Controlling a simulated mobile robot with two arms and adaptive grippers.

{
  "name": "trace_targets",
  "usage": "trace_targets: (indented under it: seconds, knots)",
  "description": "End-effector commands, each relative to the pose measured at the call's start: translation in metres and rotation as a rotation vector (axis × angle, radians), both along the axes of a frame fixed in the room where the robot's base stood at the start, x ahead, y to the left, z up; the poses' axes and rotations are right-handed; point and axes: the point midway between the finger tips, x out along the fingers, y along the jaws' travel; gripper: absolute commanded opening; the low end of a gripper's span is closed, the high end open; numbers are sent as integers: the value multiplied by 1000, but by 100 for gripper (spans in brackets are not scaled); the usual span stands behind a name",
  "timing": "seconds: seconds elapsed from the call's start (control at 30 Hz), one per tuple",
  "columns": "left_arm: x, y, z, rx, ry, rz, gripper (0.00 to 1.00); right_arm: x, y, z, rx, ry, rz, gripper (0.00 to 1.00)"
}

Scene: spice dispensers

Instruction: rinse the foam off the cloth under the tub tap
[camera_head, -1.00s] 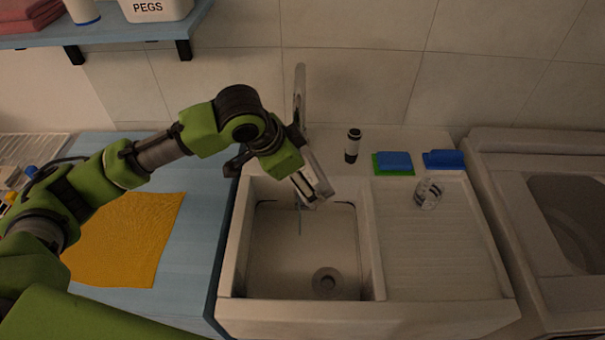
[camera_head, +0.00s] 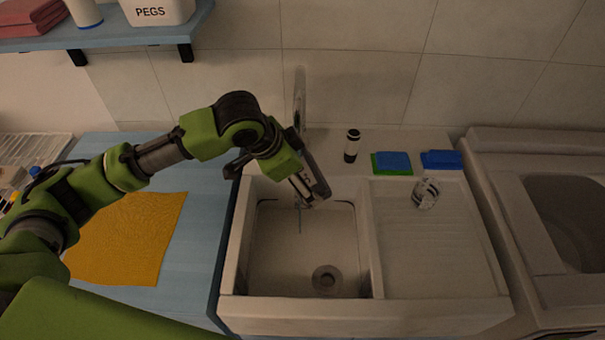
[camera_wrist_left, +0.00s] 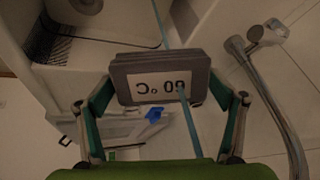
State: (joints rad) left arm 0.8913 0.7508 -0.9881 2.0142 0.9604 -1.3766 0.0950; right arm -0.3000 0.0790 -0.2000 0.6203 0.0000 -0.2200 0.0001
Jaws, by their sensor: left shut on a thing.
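My left gripper (camera_head: 312,196) reaches over the back of the tub basin (camera_head: 270,285), beside the upright tap (camera_head: 300,98). In the left wrist view its two fingers are closed on the sides of a grey block (camera_wrist_left: 160,58). The block's pale display shows digits and °C upside down. A thin bluish line runs past the block; I cannot tell whether it is water or a part. The chrome tap (camera_wrist_left: 240,52) curves at the right there. A yellow-orange cloth (camera_head: 125,240) lies flat on the blue worktop, apart from the gripper. No foam shows on it. My right gripper is out of view.
A dark bottle with a white band (camera_head: 352,146), blue and green sponges (camera_head: 393,162) and another blue block (camera_head: 441,159) stand along the back ledge. A clear jar (camera_head: 426,191) is on the ribbed drainboard (camera_head: 440,255). The basin floor around the drain (camera_head: 326,280) is clear.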

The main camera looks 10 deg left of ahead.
Motion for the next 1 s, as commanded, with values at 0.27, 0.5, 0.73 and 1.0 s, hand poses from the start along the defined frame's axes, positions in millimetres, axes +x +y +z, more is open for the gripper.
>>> trace_targets:
  seconds: [0.27,0.5,0.73,1.0]
  knots:
    - [1,-4,0,0,-1,-1,63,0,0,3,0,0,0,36]
    - [-13,-8,2,0,0,-2,63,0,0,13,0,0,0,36]
    - [-31,-13,2,0,0,-1,63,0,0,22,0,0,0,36]
    - [-52,-19,2,0,0,-2,63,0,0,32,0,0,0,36]
